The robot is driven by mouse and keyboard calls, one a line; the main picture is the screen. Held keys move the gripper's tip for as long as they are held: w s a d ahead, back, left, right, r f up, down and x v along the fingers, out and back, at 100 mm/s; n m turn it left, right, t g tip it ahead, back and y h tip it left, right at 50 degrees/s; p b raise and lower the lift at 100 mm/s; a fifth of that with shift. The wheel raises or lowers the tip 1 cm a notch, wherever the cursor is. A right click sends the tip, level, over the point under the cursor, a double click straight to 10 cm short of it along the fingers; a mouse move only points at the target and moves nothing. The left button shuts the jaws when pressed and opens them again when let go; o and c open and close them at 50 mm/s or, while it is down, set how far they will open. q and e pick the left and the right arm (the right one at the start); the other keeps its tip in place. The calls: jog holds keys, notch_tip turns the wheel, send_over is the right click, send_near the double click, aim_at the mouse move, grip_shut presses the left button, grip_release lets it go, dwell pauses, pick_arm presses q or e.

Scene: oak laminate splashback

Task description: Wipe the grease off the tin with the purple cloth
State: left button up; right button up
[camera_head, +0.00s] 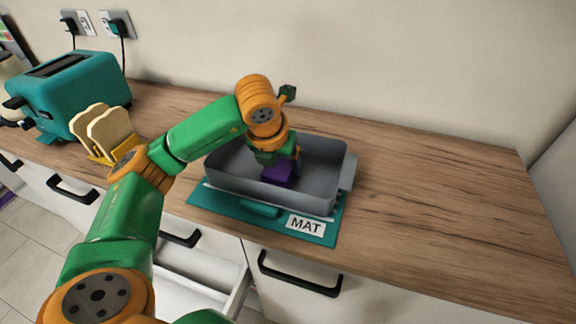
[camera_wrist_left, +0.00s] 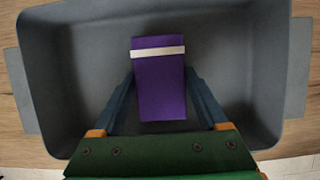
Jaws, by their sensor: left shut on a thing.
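The grey tin (camera_head: 235,186) stands on the teal mat (camera_head: 330,224) on the counter. It also fills most of the left wrist view (camera_wrist_left: 75,85), with a handle at each end. My left gripper (camera_head: 281,164) reaches down into the tin and is shut on the purple cloth (camera_head: 278,177). In the left wrist view, the cloth (camera_wrist_left: 160,95) is a folded purple block with a white band, between the two fingers, over the tin's floor. I cannot tell whether it touches the floor. No grease patch can be made out; the cloth and gripper hide part of the floor. My right gripper is not in view.
A teal toaster (camera_head: 70,95) and a yellow rack with bread slices (camera_head: 108,132) stand at the left. A drawer (camera_head: 200,270) is open below the counter's front edge. The counter right of the tin (camera_head: 450,200) is clear. The wall is behind.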

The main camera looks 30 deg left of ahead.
pick_arm(q)
jog(key=shift+s+a, duration=0.1)
jog(key=shift+a, duration=0.35)
notch_tip(320, 180, up, 10)
jog(key=p, duration=0.8)
jog(key=shift+d, duration=0.1)
